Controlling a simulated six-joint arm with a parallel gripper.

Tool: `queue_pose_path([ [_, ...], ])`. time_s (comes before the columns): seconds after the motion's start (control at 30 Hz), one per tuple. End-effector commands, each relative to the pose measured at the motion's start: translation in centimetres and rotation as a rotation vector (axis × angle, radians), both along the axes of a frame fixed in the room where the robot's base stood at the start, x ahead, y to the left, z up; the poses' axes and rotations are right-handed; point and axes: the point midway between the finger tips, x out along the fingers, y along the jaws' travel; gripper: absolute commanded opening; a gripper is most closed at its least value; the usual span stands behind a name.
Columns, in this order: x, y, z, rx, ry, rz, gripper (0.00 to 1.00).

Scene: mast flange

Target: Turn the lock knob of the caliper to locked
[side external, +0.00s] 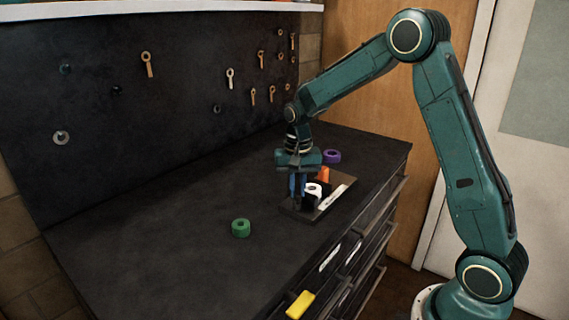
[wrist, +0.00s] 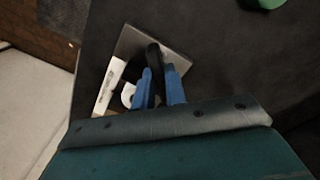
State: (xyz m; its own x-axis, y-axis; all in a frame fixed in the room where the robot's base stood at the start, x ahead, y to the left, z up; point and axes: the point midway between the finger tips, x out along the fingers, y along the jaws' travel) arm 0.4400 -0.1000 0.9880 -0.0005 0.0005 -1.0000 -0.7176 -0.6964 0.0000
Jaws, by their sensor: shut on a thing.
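A flat grey plate (side external: 292,208) lies on the bench top, and it also shows in the wrist view (wrist: 176,46). A white ring-shaped part (side external: 313,190) and an orange part (side external: 323,174) stand on it. The white part (wrist: 127,95) is partly hidden by a finger in the wrist view. My gripper (side external: 297,197) points down over the plate's left side. Its blue fingers (wrist: 158,70) are shut on a dark, narrow piece (wrist: 153,52), seemingly the lock knob. I cannot make out the caliper's shape or the knob's marked position.
A pale strip with dark marks (side external: 334,197) runs along the plate's right edge. A purple ring (side external: 332,156) lies behind the plate, a green ring (side external: 241,228) to its left. A yellow block (side external: 300,304) is at the drawers below. The bench's left side is clear.

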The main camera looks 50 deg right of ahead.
Motion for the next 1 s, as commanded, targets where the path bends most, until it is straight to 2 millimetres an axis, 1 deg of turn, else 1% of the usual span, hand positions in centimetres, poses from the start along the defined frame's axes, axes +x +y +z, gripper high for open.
queue_pose_path([
  [0.03,0.1,-0.1,0.1,-0.002,-0.005,-0.003,0.00],
  [0.07,0.1,-0.1,0.1,-0.002,-0.005,-0.003,0.17],
  [0.1,0.1,-0.1,0.1,-0.002,-0.005,-0.003,0.24],
  [0.17,0.1,-0.1,0.1,-0.001,-0.004,-0.002,0.35],
  [0.47,0.0,0.0,0.1,-0.001,-0.002,-0.001,0.35],
  [0.67,0.1,0.0,0.8,-0.001,-0.004,0.000,0.35],
  [0.87,0.1,0.0,2.9,-0.001,-0.004,0.000,0.35],
  [1.0,0.1,0.0,5.0,-0.001,-0.006,0.000,0.35],
])
